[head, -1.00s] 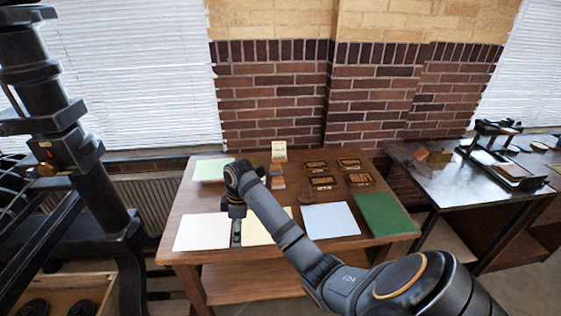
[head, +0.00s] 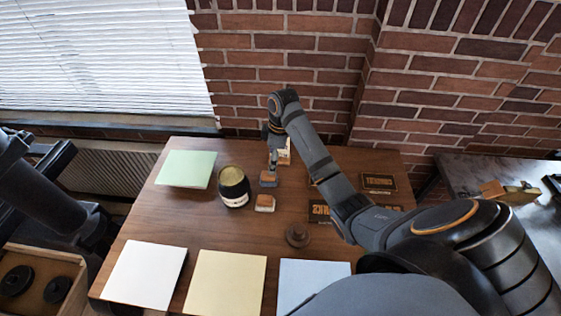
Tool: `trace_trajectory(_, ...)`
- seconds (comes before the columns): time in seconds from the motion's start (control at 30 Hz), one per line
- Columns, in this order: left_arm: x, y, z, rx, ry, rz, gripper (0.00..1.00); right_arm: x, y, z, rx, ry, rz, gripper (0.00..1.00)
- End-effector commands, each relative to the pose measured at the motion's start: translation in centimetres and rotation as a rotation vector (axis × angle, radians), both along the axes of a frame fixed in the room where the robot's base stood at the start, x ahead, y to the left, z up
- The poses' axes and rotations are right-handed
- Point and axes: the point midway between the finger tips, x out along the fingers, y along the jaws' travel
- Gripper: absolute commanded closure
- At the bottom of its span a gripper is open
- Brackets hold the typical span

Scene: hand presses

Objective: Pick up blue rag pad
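The blue rag pad (head: 268,181) is a small block with a blue upper part and an orange-brown lower part, lying in the middle of the wooden table. My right gripper (head: 272,165) points down right at the pad's back edge, its fingers touching or just above it. The fingers are small and seen edge-on, so I cannot tell their opening. My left gripper is not in view.
An orange-brown pad (head: 265,204) lies just in front, and a dark jar (head: 233,187) with a pale label stands left. Paper stacks (head: 227,281) line the front edge of the table (head: 140,222). A round brown object (head: 298,235) and dark plates (head: 379,183) sit right.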

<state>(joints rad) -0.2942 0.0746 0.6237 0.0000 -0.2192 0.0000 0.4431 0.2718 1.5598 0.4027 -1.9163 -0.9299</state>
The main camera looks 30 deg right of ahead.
Motion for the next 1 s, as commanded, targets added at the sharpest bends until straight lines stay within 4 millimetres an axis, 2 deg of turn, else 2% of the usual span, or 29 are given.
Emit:
trace_trajectory(0.17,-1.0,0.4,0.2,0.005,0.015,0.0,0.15,0.0,0.1,-0.6,0.002,0.003,-0.001,0.26)
trace_trajectory(0.37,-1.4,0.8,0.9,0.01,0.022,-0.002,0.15,0.3,0.6,-3.9,0.002,0.003,0.0,0.26)
trace_trajectory(0.47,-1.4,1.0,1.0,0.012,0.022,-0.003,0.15,0.4,0.6,-5.0,0.0,0.002,0.0,0.26)
trace_trajectory(0.67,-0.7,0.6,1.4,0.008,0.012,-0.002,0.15,0.6,0.7,-5.7,0.001,0.003,-0.001,0.26)
trace_trajectory(0.8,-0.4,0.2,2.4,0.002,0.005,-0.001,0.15,1.3,0.8,-7.8,0.001,0.004,0.0,0.26)
trace_trajectory(0.9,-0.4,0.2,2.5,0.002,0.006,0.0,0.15,1.4,0.9,-9.4,0.002,0.003,-0.001,0.26)
trace_trajectory(1.0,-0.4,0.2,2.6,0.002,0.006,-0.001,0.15,1.5,1.0,-10.2,0.001,0.001,0.0,0.26)
